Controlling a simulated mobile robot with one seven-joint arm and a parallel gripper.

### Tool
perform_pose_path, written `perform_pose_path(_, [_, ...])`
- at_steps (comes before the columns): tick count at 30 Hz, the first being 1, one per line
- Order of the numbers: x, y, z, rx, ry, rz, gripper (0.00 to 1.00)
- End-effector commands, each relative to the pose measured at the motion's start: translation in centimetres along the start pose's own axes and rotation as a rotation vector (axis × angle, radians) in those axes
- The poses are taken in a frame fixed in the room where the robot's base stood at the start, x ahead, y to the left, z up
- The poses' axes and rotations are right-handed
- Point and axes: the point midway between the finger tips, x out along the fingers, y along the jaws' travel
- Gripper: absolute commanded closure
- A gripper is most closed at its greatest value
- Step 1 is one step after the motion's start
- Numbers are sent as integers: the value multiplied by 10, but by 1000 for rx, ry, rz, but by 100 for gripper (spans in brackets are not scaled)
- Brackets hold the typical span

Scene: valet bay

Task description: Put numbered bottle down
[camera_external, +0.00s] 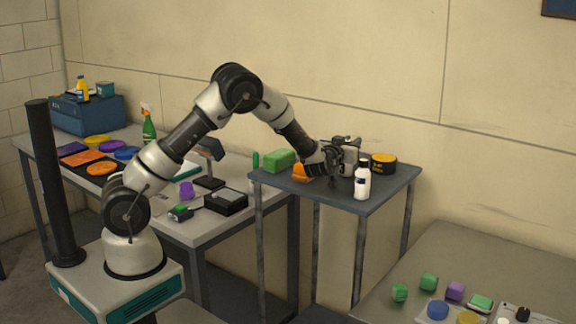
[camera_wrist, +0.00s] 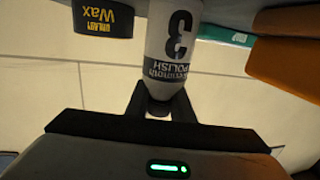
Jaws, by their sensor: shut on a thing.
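The numbered bottle (camera_external: 362,182) is white with a dark cap. It is upright at the small grey table's (camera_external: 388,190) front corner; I cannot tell whether its base touches the top. In the wrist view the bottle (camera_wrist: 175,32) shows a large 3 and the word POLISH. My gripper (camera_external: 356,170) reaches in from the left and is shut on the bottle. In the wrist view my gripper's fingers (camera_wrist: 160,98) close around it, and its far end is cut off by the frame.
On the small table, a black and yellow wax tin (camera_external: 383,163) stands behind the bottle, with a green block (camera_external: 279,160) and an orange item (camera_external: 300,172) to the left. The left bench (camera_external: 215,228) is crowded. The right bench (camera_external: 470,262) has several small coloured items in front.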

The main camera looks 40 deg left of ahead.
Motion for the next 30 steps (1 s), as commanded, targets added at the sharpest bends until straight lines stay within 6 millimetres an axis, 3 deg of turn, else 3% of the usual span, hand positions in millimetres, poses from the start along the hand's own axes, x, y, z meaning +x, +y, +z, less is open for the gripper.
perform_pose_path(9, [0,0,3,-2,2,0,100])
perform_pose_path(10, [0,0,1,-1,1,0,74])
perform_pose_path(13, [0,0,1,-1,1,0,60])
perform_pose_path(24, [-1,0,-4,-1,1,1,60])
perform_pose_path(30, [-36,1,0,-1,-1,4,60])
